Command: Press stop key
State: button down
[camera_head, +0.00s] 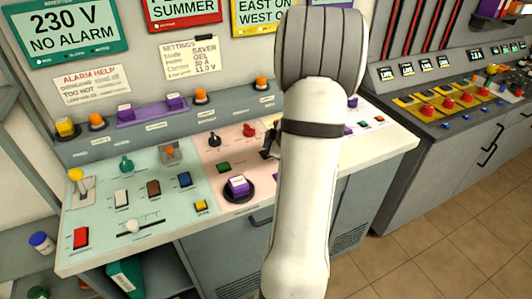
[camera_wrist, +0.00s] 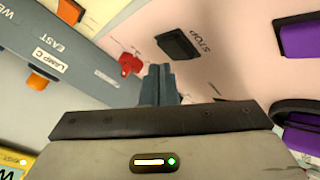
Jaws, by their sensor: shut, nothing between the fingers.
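The stop key is a dark rocker (camera_wrist: 180,45) with the label STOP beside it in the wrist view.
A red knob (camera_head: 249,130) stands close to my gripper, and a black knob (camera_head: 214,140) is farther left. The back ledge (camera_wrist: 75,65) carries lamps. My arm hides part of the right panel.

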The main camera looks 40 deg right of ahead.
jog(key=shift+f, duration=0.15)
dwell(0.3)
jog(key=shift+f, duration=0.3)
jog(key=shift+f+b, duration=0.45)
jog(key=shift+f, duration=0.05)
dwell(0.5)
jog(key=shift+r, duration=0.1)
jog(key=shift+r+p, duration=0.85)
jog(key=shift+p, duration=0.25)
notch_tip(320, 180, up, 5)
jog(key=p, duration=0.5)
jog(key=shift+p, duration=0.3)
